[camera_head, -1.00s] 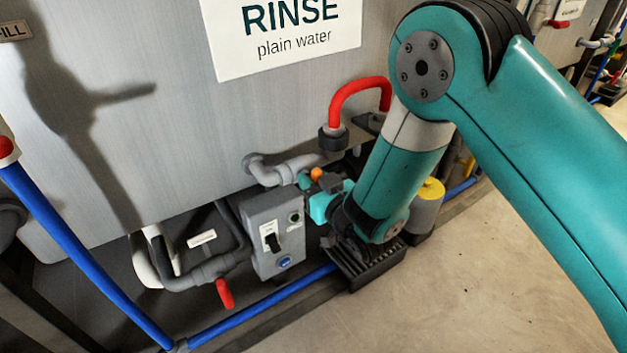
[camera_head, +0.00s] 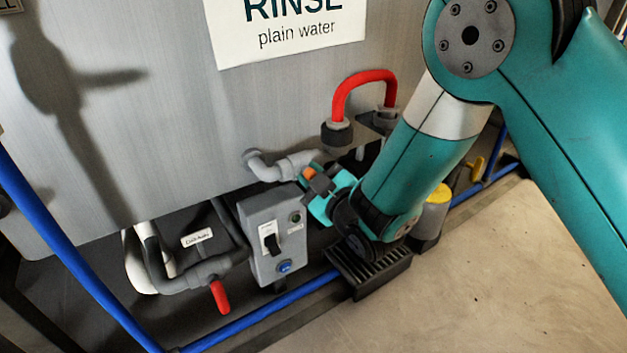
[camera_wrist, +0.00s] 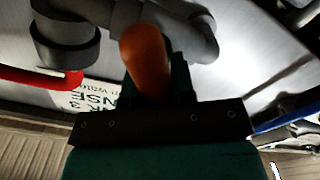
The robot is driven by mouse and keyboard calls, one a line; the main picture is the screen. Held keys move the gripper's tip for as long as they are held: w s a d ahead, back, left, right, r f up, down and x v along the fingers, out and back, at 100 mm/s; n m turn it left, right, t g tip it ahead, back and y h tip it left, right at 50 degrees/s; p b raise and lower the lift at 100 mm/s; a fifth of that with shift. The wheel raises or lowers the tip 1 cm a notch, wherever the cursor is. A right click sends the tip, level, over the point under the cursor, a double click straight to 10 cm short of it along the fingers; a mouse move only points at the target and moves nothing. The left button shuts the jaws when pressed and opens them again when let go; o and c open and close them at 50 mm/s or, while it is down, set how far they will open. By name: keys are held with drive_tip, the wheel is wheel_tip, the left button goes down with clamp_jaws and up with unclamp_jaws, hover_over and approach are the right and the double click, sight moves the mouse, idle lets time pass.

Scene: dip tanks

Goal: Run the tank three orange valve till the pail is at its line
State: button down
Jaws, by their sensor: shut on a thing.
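The orange valve handle (camera_head: 309,174) sits at the end of a grey pipe elbow low on the tank front. My gripper (camera_head: 318,186) is shut on it, its teal fingers on either side. In the wrist view the orange handle (camera_wrist: 146,58) stands between my dark fingers (camera_wrist: 160,85), beside the grey pipe (camera_wrist: 195,35). The tank (camera_head: 150,100) carries a sign (camera_head: 290,35) reading "RINSE plain water". No pail or fill line can be made out; a black slotted grate (camera_head: 370,272) lies on the floor below my gripper.
A grey box (camera_head: 272,235) with a black switch and blue button stands just left of my gripper. A red-handled lever (camera_head: 220,297) hangs farther left. A red hose (camera_head: 362,85) arches above. A yellow-topped grey canister (camera_head: 432,215) stands right. Floor in front is clear.

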drive_tip(key=shift+s+f, duration=0.1)
idle(0.3)
drive_tip(key=c, duration=1)
unclamp_jaws()
drive_tip(key=shift+o, duration=0.2)
drive_tip(key=shift+d, duration=0.1)
